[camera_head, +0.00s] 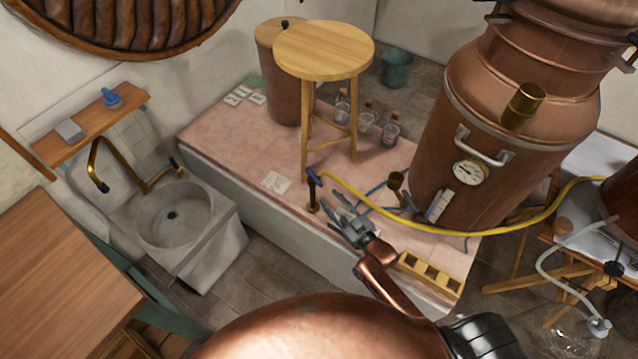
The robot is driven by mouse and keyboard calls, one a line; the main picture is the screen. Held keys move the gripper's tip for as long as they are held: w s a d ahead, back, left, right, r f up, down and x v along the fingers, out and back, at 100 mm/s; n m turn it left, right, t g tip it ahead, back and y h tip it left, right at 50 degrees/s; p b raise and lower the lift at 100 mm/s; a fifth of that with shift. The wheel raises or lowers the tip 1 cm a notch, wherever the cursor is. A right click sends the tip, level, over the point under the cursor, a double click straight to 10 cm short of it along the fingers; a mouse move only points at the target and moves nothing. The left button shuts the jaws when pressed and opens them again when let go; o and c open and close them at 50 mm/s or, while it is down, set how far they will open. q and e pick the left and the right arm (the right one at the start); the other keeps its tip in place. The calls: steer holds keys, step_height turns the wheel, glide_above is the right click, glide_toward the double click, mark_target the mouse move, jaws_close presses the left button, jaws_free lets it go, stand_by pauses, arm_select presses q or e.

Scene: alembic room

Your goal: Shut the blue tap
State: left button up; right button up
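I see a gap between the fingers and the handle, but cannot judge the depth. My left gripper is not in view.
A large copper still (480,150) stands right of the gripper. The yellow hose (440,230) runs rightward past it. A wooden stool (324,50), glass bottles (365,124) and a slotted wooden rack (431,273) are on the platform. A stone sink (172,215) is at left.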

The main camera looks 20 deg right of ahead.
mark_target(319, 182)
steer(key=shift+t, duration=0.3)
steer(key=x, duration=0.8)
steer(key=shift+w+d+r, duration=0.1)
steer(key=shift+w+r, duration=0.2)
steer(key=shift+r, duration=0.1)
steer(key=shift+c, duration=0.6)
jaws_close()
